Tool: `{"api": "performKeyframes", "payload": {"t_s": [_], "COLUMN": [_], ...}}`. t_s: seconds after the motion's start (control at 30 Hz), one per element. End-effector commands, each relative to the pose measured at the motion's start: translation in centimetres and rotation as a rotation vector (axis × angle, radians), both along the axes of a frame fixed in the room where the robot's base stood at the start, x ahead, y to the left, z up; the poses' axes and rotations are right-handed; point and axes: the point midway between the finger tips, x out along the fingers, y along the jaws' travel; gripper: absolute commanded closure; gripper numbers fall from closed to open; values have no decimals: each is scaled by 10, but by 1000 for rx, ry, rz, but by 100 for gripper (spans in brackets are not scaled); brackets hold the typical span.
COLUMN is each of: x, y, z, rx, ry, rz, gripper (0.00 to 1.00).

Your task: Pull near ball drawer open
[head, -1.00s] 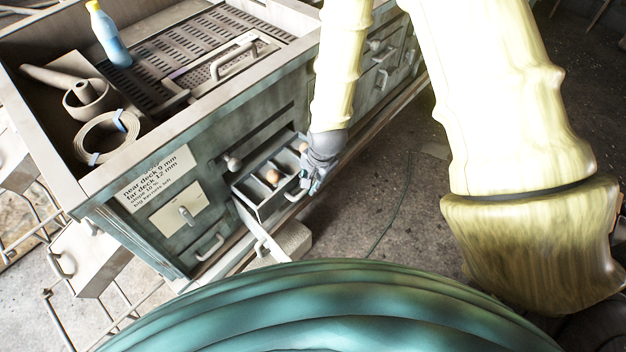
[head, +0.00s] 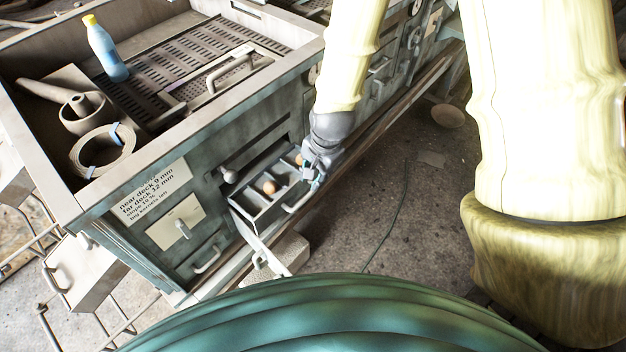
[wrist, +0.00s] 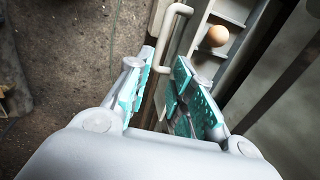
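The near ball drawer (head: 262,212) sticks out of the side of the bench in the head view, with open compartments inside. An orange-brown ball (head: 269,187) sits in one compartment, and it also shows in the wrist view (wrist: 217,36). A second ball (head: 299,160) shows partly near my gripper. The drawer's pale bar handle (head: 297,201) is on its front, and it also shows in the wrist view (wrist: 172,42). My gripper (wrist: 165,62) is open at one end of the handle, with its teal-padded fingers apart. Whether a pad touches the handle cannot be told.
The bench's label (head: 155,190) is left of the drawer, above a small panel with a knob (head: 182,228). The floor (head: 380,235) right of the drawer is mostly clear.

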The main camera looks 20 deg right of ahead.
Motion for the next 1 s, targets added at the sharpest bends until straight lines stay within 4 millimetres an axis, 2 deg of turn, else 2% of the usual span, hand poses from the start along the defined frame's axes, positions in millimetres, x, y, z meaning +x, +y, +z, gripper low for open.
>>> {"api": "performKeyframes", "payload": {"t_s": [0.1,0.33,0.87,1.0], "x": [-2,-4,-4,-8], "y": [-1,-2,-2,-3], "z": [11,20,21,12], "rx": [0,0,0,-6], "ry": [0,0,1,5], "rz": [0,-1,0,17], "gripper": [77,77,77,77]}}
